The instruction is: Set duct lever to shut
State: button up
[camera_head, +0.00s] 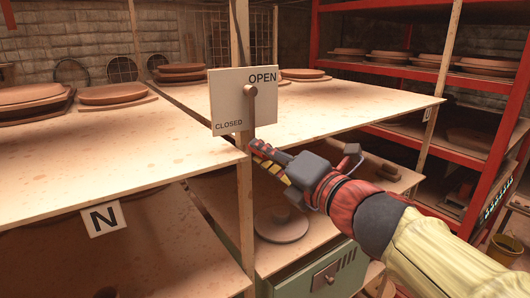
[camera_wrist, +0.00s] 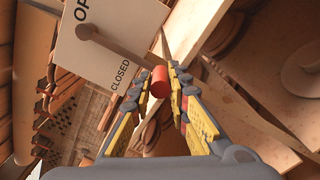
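The duct lever (camera_head: 251,115) is a brown bar on a pivot at the middle of a white plate (camera_head: 226,103). The plate reads OPEN at upper right and CLOSED at lower left. In the head view the lever points down, to the right of the CLOSED label. In the wrist view the lever (camera_wrist: 118,48) runs to a red end (camera_wrist: 160,78) between my gripper's fingertips (camera_wrist: 161,88). My gripper (camera_head: 262,157) is at the lever's lower end and looks open around it. Whether a finger touches the red end is unclear.
The plate is fixed on a wooden post (camera_head: 244,200). Wooden shelves (camera_head: 120,125) with round plates stand on both sides. A red rack (camera_head: 470,85) stands at the right. A green drawer cabinet (camera_head: 325,275) is below my gripper.

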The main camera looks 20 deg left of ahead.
jog(key=o, duration=0.4)
jog(key=shift+f, duration=0.1)
jog(key=shift+o, duration=0.2)
jog(key=v, duration=1.2)
